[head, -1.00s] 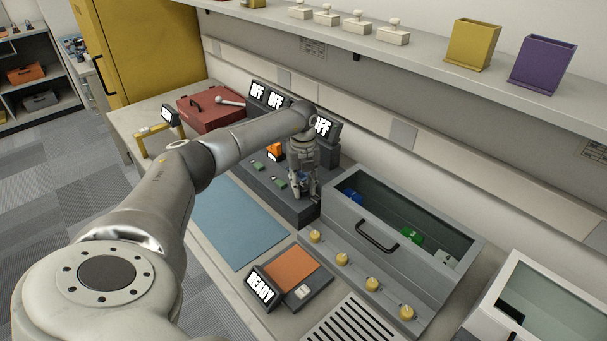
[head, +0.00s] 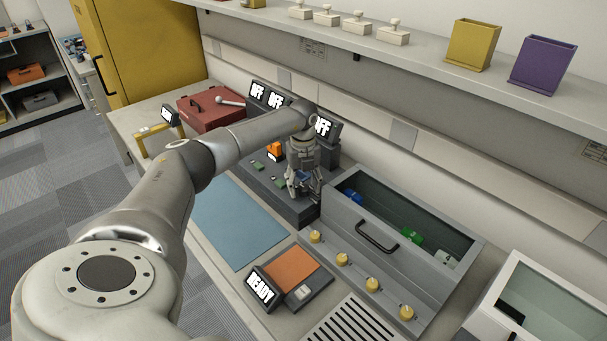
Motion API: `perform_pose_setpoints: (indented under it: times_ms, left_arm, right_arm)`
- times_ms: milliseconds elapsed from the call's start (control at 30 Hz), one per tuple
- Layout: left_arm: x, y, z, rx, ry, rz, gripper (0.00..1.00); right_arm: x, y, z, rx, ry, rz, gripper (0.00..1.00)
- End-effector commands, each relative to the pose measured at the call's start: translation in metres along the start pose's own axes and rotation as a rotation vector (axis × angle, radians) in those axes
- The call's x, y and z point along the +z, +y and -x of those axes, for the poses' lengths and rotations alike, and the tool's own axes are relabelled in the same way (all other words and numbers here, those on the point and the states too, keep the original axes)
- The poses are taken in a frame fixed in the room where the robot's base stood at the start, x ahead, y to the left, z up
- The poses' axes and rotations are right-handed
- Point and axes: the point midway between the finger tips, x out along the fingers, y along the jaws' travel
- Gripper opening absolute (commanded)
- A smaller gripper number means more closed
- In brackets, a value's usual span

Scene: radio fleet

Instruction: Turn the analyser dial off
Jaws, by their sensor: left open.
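A dark grey unit (head: 297,211) stands at the back of the worktop, with several small screens along its rear. The screens (head: 257,90) that I can read say OFF. Green parts (head: 257,166) and an orange part (head: 274,149) sit on its top. My left gripper (head: 306,194) is open and points down over the right end of this unit. A small blue thing shows between its fingers; I cannot tell if it is a dial or if they touch it. No dial is clearly labelled as the analyser's. My right gripper is not in view.
A grey open-topped bin (head: 345,222) with a black handle stands right of the unit, with yellow knobs (head: 342,259) in front. A READY screen (head: 261,289) stands beside an orange pad (head: 291,269). A blue mat (head: 238,225) lies clear. A shelf (head: 425,58) overhangs the back.

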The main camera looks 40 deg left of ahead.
Motion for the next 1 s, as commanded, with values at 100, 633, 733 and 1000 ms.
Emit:
perform_pose_setpoints:
  times_ms: [100, 633, 733, 1000]
  left_arm:
    - [0.001, 0.000, 0.016, -0.004, -0.003, 0.001, 0.51]
    - [0.001, 0.000, 0.111, -0.003, -0.002, 0.001, 0.51]
    - [0.001, 0.000, 0.116, -0.003, -0.002, 0.001, 0.51]
    - [0.001, 0.000, 0.118, -0.003, -0.002, 0.001, 0.51]
  right_arm:
    - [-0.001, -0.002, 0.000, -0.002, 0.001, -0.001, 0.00]
    - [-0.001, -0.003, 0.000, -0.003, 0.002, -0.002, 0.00]
    - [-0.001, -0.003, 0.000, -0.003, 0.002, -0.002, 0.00]
    - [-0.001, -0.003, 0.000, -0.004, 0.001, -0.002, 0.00]
